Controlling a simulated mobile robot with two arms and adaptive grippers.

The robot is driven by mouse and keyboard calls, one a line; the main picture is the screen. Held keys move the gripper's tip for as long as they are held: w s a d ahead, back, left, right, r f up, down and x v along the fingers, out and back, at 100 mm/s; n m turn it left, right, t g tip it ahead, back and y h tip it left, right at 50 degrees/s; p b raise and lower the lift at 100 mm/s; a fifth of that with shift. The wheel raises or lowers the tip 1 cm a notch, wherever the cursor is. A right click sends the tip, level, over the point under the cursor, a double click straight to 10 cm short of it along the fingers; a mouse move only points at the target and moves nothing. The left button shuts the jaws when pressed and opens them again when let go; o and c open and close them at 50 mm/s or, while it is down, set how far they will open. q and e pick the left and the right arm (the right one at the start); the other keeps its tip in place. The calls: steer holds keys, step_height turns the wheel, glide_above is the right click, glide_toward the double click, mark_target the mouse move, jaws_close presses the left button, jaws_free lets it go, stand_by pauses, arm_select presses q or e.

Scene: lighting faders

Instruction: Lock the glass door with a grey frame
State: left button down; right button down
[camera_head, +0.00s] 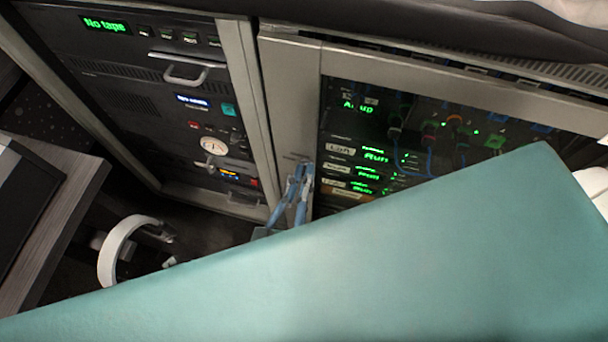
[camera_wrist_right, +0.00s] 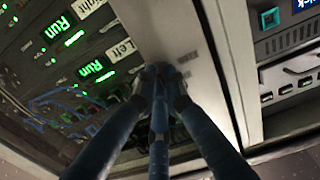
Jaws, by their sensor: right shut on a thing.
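The glass door with a grey frame (camera_head: 290,100) covers a rack of lit green displays, right of centre in the head view. The wrist view shows its pale grey upright (camera_wrist_right: 185,25) close up. My right gripper (camera_head: 302,172), with blue fingers, is at the lower part of this upright. In the wrist view the fingertips (camera_wrist_right: 161,74) are together against the frame beside the glass. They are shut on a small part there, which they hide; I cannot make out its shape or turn. I cannot tell whether the door is fully closed. My left gripper is not in view.
A second rack (camera_head: 150,100) with a "No tape" display, drawer handle and dial stands to the left. A wooden-edged desk (camera_head: 62,215) is at the far left. The lower part of the head view is blocked close to the camera.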

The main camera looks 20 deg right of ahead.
mark_target(310, 136)
steer(key=c, duration=1.8)
jaws_free()
step_height(310, 136, up, 10)
steer(key=shift+f, duration=0.1)
